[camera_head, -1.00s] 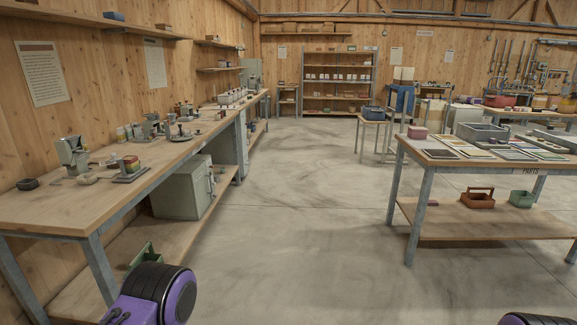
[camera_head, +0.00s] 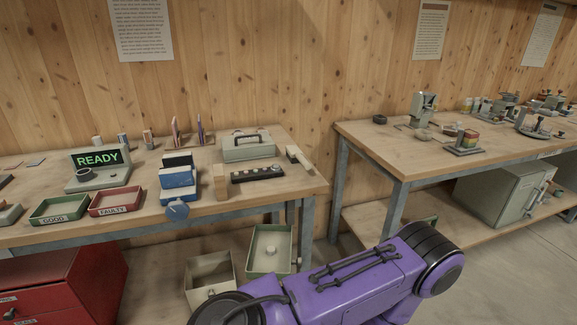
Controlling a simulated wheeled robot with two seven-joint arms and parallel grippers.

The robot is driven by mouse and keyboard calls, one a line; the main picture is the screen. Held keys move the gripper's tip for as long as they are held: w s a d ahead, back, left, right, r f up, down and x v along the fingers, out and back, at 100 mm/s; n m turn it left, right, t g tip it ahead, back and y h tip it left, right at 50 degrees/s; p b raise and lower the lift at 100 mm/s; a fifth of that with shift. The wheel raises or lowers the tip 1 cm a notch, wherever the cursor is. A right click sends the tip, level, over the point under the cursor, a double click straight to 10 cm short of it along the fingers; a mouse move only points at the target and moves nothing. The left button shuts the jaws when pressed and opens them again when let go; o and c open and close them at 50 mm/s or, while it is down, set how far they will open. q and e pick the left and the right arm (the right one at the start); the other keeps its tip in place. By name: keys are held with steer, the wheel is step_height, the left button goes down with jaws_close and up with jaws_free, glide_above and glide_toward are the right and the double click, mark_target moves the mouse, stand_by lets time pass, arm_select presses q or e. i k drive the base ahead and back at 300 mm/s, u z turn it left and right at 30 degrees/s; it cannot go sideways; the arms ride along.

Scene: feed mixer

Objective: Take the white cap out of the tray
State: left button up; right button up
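I cannot make out a white cap for certain in this view. Two small labelled trays stand at the front of the left bench: a green tray (camera_head: 60,207) marked GOOD and a red tray (camera_head: 116,201) marked FAULTY. Their insides are too small to show any cap clearly. A purple arm of mine crosses the bottom middle, but neither gripper shows.
A READY display (camera_head: 98,158) stands behind the trays, with a blue device (camera_head: 178,180) to their right. A grey case (camera_head: 248,146) and dark strip (camera_head: 257,173) are farther right. Below are open bins (camera_head: 209,277) and red drawers (camera_head: 62,285). A gap separates the benches.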

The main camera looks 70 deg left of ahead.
mark_target(270, 249)
steer(key=z, duration=0.05)
steer(key=i, duration=0.85)
steer(key=u, duration=1.15)
steer(key=i, duration=0.95)
steer(key=u, duration=1.9)
